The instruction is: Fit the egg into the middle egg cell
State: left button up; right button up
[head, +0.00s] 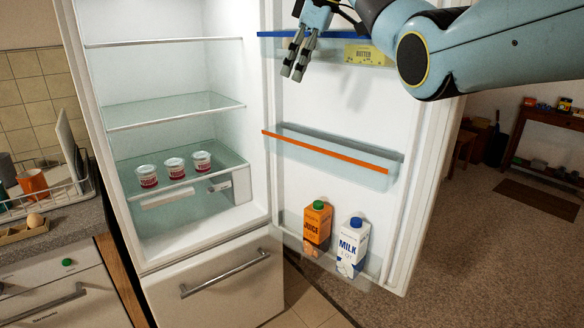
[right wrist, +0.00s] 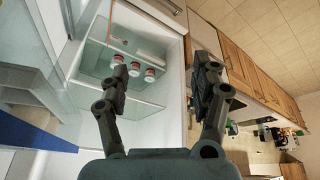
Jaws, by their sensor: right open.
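A brown egg (head: 35,220) sits in a small wooden tray (head: 12,238) on the counter at the far left of the head view. I cannot make out separate egg cells in either view. My right gripper (head: 296,68) is at the top of the head view, in front of the blue-edged top door shelf, far to the right of the egg. Its fingers also show in the right wrist view (right wrist: 163,68), spread apart with nothing between them. My left gripper is not in view.
The fridge stands open. Three yogurt cups (head: 174,168) are on its lower glass shelf. The door holds a butter box (head: 365,55), an empty orange-edged shelf (head: 330,152), a juice carton (head: 317,228) and a milk carton (head: 352,247). A dish rack (head: 60,196) stands behind the egg.

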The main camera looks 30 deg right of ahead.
jog(key=s+a+f+b, duration=0.2)
jog(key=f, duration=0.7)
jog(key=s+a+f+b, duration=0.3)
jog(key=f, duration=0.7)
jog(key=shift+s+f+n, duration=0.15)
jog(key=shift+f+n, duration=0.1)
jog(key=shift+n, duration=0.05)
jog(key=shift+a, duration=0.1)
